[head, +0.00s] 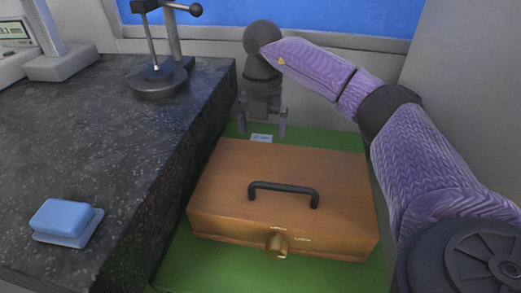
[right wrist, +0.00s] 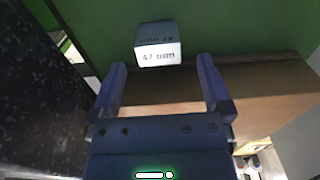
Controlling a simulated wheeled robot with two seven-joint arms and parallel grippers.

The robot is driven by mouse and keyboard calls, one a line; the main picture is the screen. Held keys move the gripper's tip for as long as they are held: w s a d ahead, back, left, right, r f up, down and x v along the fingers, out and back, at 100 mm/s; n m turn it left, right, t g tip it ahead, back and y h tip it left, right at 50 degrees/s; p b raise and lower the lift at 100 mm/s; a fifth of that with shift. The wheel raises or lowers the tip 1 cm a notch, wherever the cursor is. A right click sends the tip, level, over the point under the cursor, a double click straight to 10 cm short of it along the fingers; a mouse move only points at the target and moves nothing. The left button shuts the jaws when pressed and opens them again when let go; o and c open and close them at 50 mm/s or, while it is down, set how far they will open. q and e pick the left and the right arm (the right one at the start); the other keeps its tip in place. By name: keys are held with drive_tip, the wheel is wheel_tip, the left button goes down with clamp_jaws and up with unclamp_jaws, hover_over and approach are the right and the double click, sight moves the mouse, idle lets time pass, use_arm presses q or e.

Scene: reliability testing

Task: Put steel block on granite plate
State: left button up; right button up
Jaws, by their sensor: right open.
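The steel block (head: 261,138) is a small pale grey block on the green surface behind the wooden case. In the right wrist view the block (right wrist: 158,53) shows printed marking, "47 mm", and lies just beyond the fingertips. My right gripper (head: 262,132) points down over the block, fingers apart on either side of it in the picture, and holds nothing. It also shows in the right wrist view (right wrist: 161,68). The granite plate (head: 150,150) is the dark speckled slab at the left. My left gripper is not in view.
A wooden case (head: 235,190) with a black handle (head: 284,188) and brass latch stands in front of the block. The plate carries a blue block (head: 62,217) on a thin base near its front and a dark stand (head: 160,85) at the back. The plate's middle is clear.

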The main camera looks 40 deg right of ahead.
sight(261, 137)
wheel_tip(261, 137, down, 4)
drive_tip(key=shift+w+b, duration=0.1)
drive_tip(key=shift+b, duration=0.45)
drive_tip(key=shift+r, duration=0.1)
drive_tip(key=shift+c, duration=0.7)
clamp_jaws()
